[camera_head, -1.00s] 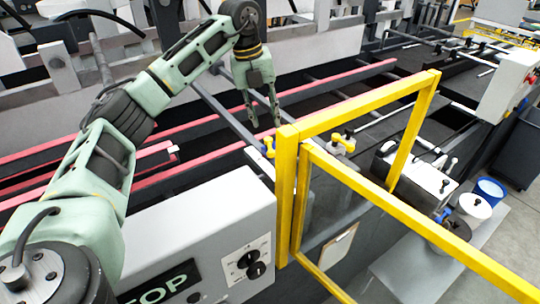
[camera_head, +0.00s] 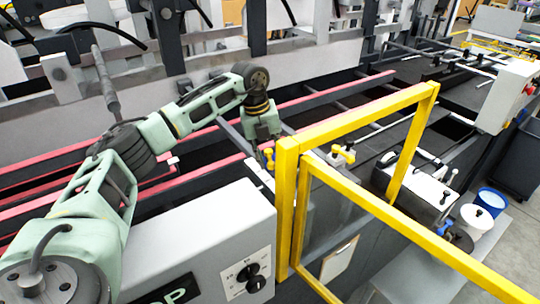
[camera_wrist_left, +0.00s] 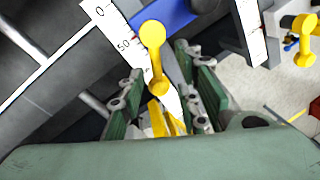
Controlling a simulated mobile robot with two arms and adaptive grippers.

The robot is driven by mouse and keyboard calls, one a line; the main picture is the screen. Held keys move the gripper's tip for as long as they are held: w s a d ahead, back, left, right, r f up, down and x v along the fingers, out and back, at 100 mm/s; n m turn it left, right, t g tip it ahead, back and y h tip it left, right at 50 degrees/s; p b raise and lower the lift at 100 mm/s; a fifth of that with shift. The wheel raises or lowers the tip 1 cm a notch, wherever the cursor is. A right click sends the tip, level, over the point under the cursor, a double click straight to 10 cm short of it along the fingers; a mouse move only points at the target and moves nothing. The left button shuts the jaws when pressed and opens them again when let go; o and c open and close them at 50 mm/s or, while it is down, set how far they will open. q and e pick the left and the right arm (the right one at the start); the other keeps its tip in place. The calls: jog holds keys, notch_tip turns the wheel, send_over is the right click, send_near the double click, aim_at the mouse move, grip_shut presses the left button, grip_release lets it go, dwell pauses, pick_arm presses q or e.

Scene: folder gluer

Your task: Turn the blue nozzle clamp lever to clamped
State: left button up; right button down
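The lever (camera_wrist_left: 153,52) looks yellow with a round knob; a blue block (camera_wrist_left: 165,16) sits right beside it, next to a white scale in the left wrist view. In the head view the yellow lever (camera_head: 268,157) is small, just left of the yellow frame post. My left gripper (camera_wrist_left: 160,100) points down at it. Its two green fingers are apart, with the lever's lower end and more yellow parts between them in the picture. I cannot tell whether they touch. In the head view the left gripper (camera_head: 266,142) is right above the lever. My right gripper is not in view.
A yellow guard frame (camera_head: 287,210) stands close right of the lever. A second yellow lever (camera_head: 342,153) is behind it, also in the wrist view (camera_wrist_left: 303,40). A grey control box (camera_head: 200,240) with dials is in front. Red rails (camera_head: 330,87) run behind.

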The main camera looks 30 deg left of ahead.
pick_arm(q)
jog(key=shift+c, duration=0.4)
grip_shut()
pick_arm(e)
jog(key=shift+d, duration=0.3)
pick_arm(q)
jog(key=shift+w, duration=0.1)
